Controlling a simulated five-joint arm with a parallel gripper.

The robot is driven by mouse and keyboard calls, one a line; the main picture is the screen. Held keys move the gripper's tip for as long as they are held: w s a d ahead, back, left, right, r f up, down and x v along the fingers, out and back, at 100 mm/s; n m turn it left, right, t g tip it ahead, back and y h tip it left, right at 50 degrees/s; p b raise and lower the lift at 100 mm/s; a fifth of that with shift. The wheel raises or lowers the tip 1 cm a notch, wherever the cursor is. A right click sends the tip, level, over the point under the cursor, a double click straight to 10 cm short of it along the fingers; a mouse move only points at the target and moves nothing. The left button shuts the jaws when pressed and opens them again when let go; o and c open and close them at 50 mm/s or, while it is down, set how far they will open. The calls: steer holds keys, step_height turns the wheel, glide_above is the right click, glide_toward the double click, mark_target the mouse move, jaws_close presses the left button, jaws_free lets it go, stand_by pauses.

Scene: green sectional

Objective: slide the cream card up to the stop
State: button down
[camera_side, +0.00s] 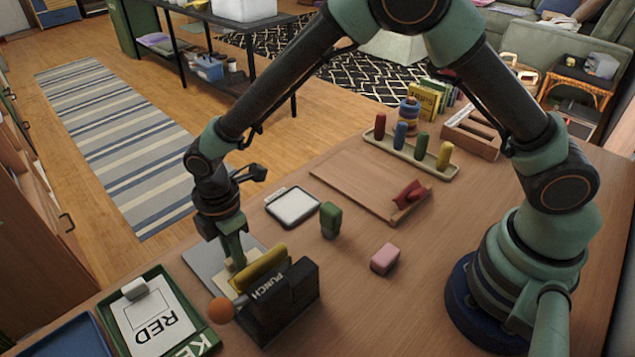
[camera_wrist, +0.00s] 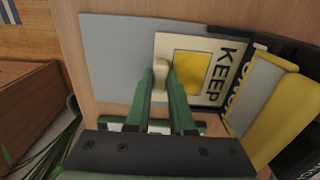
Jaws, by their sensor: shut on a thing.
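The cream card (camera_wrist: 205,47) lies flat on a grey plate (camera_wrist: 110,50). It has a yellow square and the word KEEP, and it shows partly in the side view (camera_side: 222,284). My gripper (camera_wrist: 161,76) is shut on a pale knob (camera_wrist: 161,68) at the card's left edge in the wrist view. In the side view my gripper (camera_side: 236,262) points down beside the black punch (camera_side: 290,300), which has a yellow lever (camera_side: 262,265) and an orange ball. The card's far edge is close to the punch; I cannot tell whether it touches a stop.
A green tray (camera_side: 206,341) holding a white card (camera_side: 150,318) marked RED is at the lower left, beside a blue tray (camera_side: 62,336).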

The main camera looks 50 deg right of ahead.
steer(key=shift+s, duration=0.35)
steer(key=c, duration=0.7)
jaws_free()
step_height(320, 180, up, 12)
steer(key=d+r+m+t, duration=0.2)
steer(key=d+r+m, duration=0.6)
steer(key=d, duration=0.5)
steer(key=s+d+r+m+t, duration=0.3)
steer(key=s+d+m, duration=0.5)
steer(key=d, duration=0.5)
steer(key=shift+s+m+t, duration=0.3)
steer(key=shift+s+m, duration=0.05)
steer(key=shift+m, duration=0.65)
